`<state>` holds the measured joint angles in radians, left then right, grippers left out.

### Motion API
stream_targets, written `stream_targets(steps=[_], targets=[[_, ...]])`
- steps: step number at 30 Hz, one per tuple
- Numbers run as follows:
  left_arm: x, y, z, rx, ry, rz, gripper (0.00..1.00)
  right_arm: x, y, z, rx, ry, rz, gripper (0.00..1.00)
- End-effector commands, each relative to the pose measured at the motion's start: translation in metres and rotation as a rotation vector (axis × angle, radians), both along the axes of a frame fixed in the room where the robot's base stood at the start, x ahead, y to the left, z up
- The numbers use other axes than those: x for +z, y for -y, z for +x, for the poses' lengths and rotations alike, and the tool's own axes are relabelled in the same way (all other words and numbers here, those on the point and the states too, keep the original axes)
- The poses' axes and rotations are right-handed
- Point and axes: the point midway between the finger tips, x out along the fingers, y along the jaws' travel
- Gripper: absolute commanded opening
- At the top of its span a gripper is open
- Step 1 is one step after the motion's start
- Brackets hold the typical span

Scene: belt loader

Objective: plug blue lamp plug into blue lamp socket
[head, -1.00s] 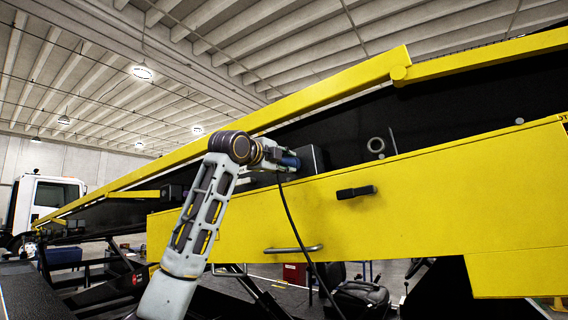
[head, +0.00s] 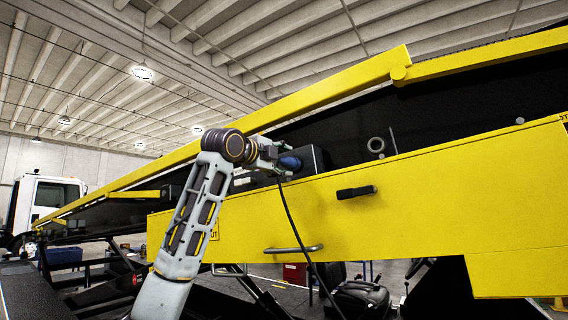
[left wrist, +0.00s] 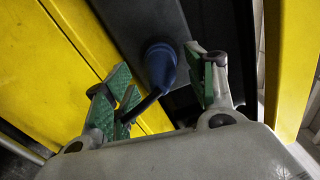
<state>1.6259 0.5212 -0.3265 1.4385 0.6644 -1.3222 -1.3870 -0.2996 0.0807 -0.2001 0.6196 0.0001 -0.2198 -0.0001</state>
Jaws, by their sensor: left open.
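The blue lamp plug (head: 290,162) sits against the face of a dark box on the loader's side, its black cable hanging down. It also shows in the left wrist view (left wrist: 160,64), with its far end against the dark surface. The blue lamp socket itself is hidden behind the plug, so I cannot tell how deep the plug sits. My left gripper (head: 272,155) is just left of the plug. In the left wrist view its green-padded fingers (left wrist: 165,90) are spread apart on either side of the plug and cable. My right gripper is not in view.
The dark box (head: 312,160) stands above the yellow side panel (head: 400,215). A black handle (head: 356,192) and a metal grab bar (head: 293,248) stick out from the panel. A yellow rail (head: 330,85) runs above.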

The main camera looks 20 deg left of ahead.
Motion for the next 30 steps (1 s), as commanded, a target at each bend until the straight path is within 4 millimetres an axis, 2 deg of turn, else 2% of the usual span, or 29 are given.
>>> stream_targets(steps=[21,30], targets=[[0.0,-0.012,-0.087,0.0,0.001,0.0,0.56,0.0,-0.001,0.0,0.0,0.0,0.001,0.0],[0.0,-0.014,-0.1,-0.001,0.001,0.0,0.56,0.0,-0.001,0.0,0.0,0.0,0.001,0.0]])
